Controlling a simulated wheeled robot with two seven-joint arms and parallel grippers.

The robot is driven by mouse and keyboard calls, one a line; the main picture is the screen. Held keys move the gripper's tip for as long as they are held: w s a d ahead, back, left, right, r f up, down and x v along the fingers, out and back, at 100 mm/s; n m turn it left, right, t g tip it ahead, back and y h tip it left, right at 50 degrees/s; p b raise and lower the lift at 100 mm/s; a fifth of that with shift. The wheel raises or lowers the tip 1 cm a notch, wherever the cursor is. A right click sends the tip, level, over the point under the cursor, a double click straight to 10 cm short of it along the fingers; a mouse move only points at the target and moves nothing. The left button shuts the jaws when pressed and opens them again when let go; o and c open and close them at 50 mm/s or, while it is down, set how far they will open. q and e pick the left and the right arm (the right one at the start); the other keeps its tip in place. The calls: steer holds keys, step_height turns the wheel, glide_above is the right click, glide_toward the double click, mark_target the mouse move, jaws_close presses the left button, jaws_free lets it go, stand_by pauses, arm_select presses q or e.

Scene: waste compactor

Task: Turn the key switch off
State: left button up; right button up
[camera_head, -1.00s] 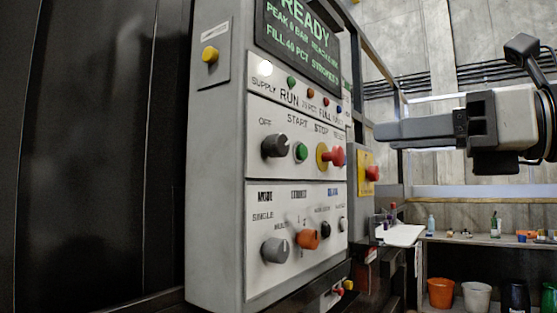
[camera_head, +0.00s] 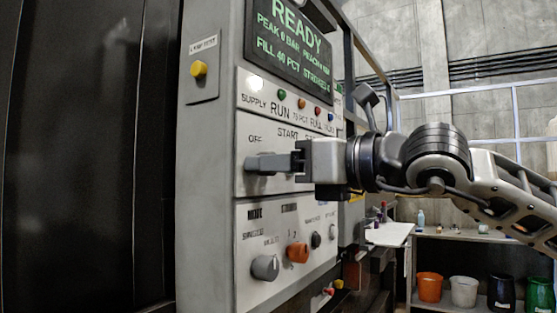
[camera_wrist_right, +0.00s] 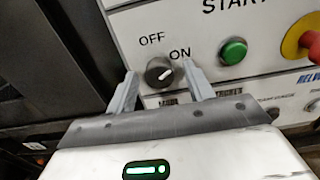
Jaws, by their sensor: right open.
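The key switch (camera_wrist_right: 158,73) is a dark round knob on the white panel, seen in the right wrist view. Its light mark points to the upper right, toward the ON label (camera_wrist_right: 181,53); the OFF label (camera_wrist_right: 152,39) is above it. My right gripper (camera_wrist_right: 159,70) is open, with one finger on each side of the knob and visible gaps between. In the head view my right gripper (camera_head: 250,163) is at the panel below OFF and hides the switch. My left gripper is not in view.
The green start button (camera_wrist_right: 233,51) and red stop button (camera_wrist_right: 312,43) on its yellow ring lie right of the switch. Below are a grey knob (camera_head: 265,267) and an orange knob (camera_head: 297,252). The READY screen (camera_head: 290,40) is above. A yellow button (camera_head: 198,68) is on the side.

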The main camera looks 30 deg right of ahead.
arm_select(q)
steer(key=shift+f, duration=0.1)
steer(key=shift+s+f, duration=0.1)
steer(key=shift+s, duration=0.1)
arm_select(e)
steer(key=c, duration=1)
arm_select(q)
steer(key=shift+b, duration=0.3)
arm_select(e)
steer(key=shift+o, duration=0.2)
steer(key=shift+n, duration=0.4)
arm_select(q)
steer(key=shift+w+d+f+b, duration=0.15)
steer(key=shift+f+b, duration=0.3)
steer(key=shift+b, duration=0.8)
arm_select(e)
steer(key=shift+r+n, duration=0.1)
steer(key=shift+n, duration=5.7)
steer(key=o, duration=1)
steer(key=shift+c, duration=0.2)
